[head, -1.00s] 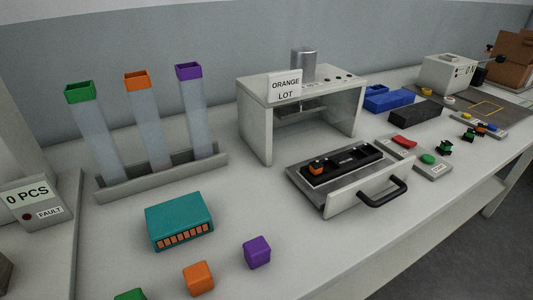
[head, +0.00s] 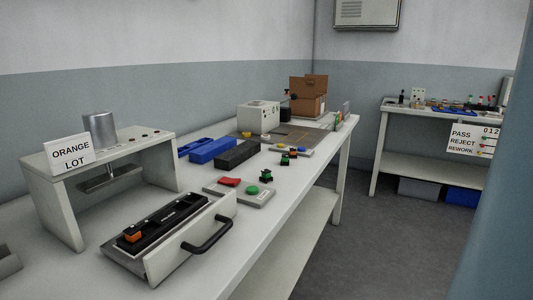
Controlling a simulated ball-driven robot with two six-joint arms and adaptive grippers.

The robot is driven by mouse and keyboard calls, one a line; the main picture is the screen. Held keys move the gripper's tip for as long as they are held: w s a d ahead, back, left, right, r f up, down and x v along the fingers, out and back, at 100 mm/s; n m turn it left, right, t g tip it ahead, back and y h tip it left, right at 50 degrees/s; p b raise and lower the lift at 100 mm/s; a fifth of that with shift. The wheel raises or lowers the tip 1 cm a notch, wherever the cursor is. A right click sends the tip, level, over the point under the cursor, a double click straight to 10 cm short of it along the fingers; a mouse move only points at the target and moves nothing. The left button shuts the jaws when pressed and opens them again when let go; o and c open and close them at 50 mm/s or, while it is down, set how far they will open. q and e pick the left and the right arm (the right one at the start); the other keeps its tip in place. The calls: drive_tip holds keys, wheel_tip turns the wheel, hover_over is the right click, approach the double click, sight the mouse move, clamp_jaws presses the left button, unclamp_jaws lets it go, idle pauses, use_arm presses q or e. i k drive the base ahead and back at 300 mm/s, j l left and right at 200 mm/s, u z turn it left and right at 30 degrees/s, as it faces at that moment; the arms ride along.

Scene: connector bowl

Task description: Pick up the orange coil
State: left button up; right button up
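A small orange part (head: 133,236) sits at the near left end of the black fixture (head: 168,219) on the pulled-out drawer. Neither of my grippers is in view.
The drawer's handle (head: 208,235) juts toward the bench's front edge. The press frame with the ORANGE LOT sign (head: 72,154) stands at left. A second bench (head: 430,126) stands at right.

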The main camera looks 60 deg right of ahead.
sight(292, 154)
drive_tip(key=z, duration=0.45)
drive_tip(key=l+z, duration=0.2)
drive_tip(key=z, duration=0.3)
drive_tip(key=k+l+z, duration=0.1)
drive_tip(key=z, duration=0.35)
drive_tip(key=l+z, duration=0.1)
drive_tip(key=z, duration=0.35)
